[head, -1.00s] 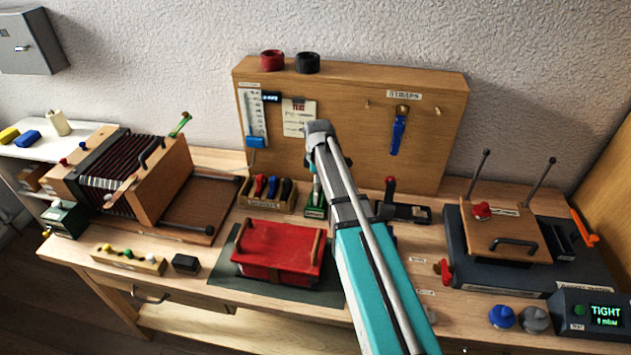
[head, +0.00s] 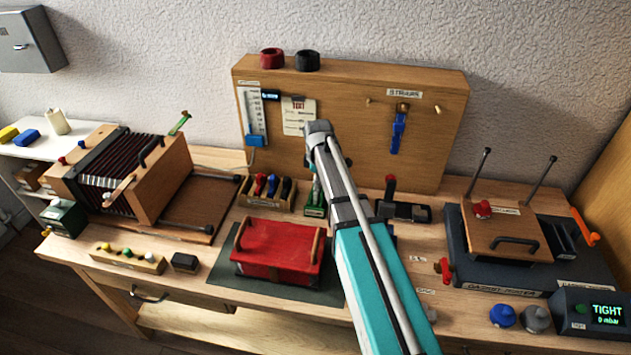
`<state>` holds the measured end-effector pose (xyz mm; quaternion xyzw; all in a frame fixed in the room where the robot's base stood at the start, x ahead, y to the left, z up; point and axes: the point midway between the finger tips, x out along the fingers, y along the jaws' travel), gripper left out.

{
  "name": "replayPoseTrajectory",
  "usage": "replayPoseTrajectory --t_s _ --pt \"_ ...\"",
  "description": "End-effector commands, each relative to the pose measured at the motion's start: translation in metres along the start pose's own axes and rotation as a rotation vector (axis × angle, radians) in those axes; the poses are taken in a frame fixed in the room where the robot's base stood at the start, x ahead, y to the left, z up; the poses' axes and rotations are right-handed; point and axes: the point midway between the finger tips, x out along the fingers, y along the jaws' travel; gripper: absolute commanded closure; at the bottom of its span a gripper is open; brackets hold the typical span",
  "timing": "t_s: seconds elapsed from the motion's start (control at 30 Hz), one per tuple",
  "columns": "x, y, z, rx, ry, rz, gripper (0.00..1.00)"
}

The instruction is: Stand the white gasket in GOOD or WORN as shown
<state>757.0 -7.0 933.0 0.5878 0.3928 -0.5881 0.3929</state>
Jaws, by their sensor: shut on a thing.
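The white gasket is not visible in the head view. My gripper is also not visible. My teal and white arm crosses the middle of the picture and hides part of the bench behind it. Two small white labels, an upper one (head: 417,259) and a lower one (head: 425,291), lie on the bench right of my arm. Their print is too small to read, so I cannot tell which place is GOOD or WORN. The dark gasket tester (head: 490,275) stands at the right with a wooden lid piece on it. Its display box (head: 566,312) reads TIGHT.
A red box (head: 275,250) lies on a dark green mat left of my arm. The accordion (head: 135,175) stands further left. A wooden pegboard (head: 355,130) rises behind. A blue knob (head: 502,316) and a grey knob (head: 536,319) sit at the front right.

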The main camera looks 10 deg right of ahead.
Motion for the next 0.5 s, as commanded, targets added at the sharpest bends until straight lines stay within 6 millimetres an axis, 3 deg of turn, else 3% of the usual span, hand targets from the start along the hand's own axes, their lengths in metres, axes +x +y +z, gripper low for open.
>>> replayPoseTrajectory --t_s 0.5 --pt "0.0092 -0.0001 -0.0002 0.0 0.0 0.0 1.0"
